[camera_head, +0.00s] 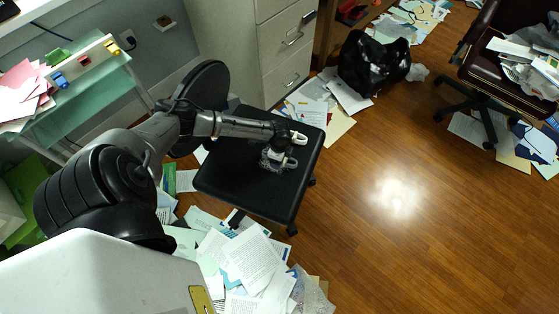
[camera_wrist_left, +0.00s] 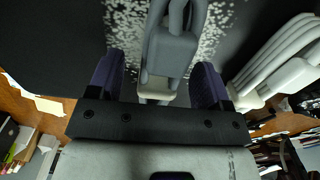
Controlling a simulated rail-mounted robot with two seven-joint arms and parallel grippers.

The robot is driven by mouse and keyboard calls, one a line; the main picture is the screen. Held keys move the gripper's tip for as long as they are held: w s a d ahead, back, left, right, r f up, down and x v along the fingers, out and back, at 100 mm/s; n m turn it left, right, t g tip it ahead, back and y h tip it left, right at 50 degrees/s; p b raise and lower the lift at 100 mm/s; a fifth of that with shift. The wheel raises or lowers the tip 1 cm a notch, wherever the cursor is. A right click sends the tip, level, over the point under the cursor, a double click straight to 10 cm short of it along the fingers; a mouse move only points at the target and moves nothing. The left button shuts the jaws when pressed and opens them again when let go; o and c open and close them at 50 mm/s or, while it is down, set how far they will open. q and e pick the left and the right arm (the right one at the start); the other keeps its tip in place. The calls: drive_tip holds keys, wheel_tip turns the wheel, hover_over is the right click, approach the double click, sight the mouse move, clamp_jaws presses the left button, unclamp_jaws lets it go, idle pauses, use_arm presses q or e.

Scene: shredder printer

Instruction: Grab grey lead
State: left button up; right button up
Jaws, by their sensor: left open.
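A grey lead (camera_wrist_left: 172,52) with a block-shaped plug shows in the left wrist view, between the two dark fingers of my left gripper (camera_wrist_left: 157,78). The fingers stand open on either side with a gap to the plug. The lead's cable runs up out of the picture. In the head view my left gripper (camera_head: 280,156) is low over a black flat-topped stool (camera_head: 228,178). Pale pieces show around it, too small to tell apart. My right gripper is not in view.
A white lead (camera_wrist_left: 287,76) lies right of my left gripper in the wrist view. Papers (camera_head: 246,258) litter the floor before the stool. Drawers (camera_head: 272,45) stand behind it.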

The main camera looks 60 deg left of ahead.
use_arm(q)
drive_tip(key=shift+f, duration=0.1)
drive_tip(key=shift+c, duration=0.2)
drive_tip(key=c, duration=1)
